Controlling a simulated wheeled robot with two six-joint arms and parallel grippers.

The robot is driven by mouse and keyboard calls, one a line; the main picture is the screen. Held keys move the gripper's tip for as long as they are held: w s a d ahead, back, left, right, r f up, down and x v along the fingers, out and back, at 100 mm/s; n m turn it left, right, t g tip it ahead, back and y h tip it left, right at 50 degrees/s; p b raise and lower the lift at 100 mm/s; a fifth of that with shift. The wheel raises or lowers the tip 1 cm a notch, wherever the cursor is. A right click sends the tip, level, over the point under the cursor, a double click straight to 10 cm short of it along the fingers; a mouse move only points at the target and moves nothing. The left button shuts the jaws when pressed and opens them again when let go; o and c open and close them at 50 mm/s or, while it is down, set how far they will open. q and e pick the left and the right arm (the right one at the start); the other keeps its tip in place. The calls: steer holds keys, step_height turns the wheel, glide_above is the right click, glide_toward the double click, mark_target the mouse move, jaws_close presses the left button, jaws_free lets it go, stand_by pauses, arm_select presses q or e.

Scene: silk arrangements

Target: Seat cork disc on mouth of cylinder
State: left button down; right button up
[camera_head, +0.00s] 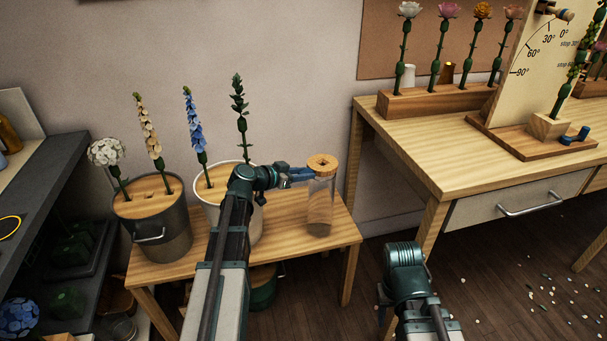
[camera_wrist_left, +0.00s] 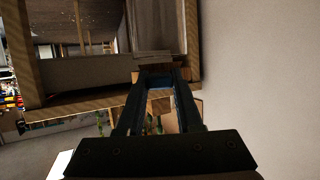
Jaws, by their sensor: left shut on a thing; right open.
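The cork disc (camera_head: 322,163) is a round tan disc with a small dark mark at its centre. It lies flat over the mouth of a clear glass cylinder (camera_head: 320,208), which stands upright at the right end of a low wooden bench. I cannot tell whether the disc is fully seated or just above the rim. My left gripper (camera_head: 306,175) reaches in from the left and is shut at the disc's left edge. In the left wrist view its fingers (camera_wrist_left: 158,78) converge, and what lies between the tips is dark and unclear. My right gripper (camera_head: 384,302) is low at the right, open and away from the bench.
The low bench (camera_head: 335,240) also bears a grey bucket (camera_head: 160,232) and a white pot (camera_head: 207,212) with wooden tops holding silk stems. A higher table (camera_head: 440,150) with a flower rack (camera_head: 425,102) stands to the right. Small pebbles (camera_head: 560,310) litter the floor.

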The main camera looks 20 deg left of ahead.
arm_select(q)
steer(key=shift+f+b, duration=1)
steer(key=shift+f, duration=0.05)
stand_by(0.4)
stand_by(0.4)
jaws_free()
stand_by(0.4)
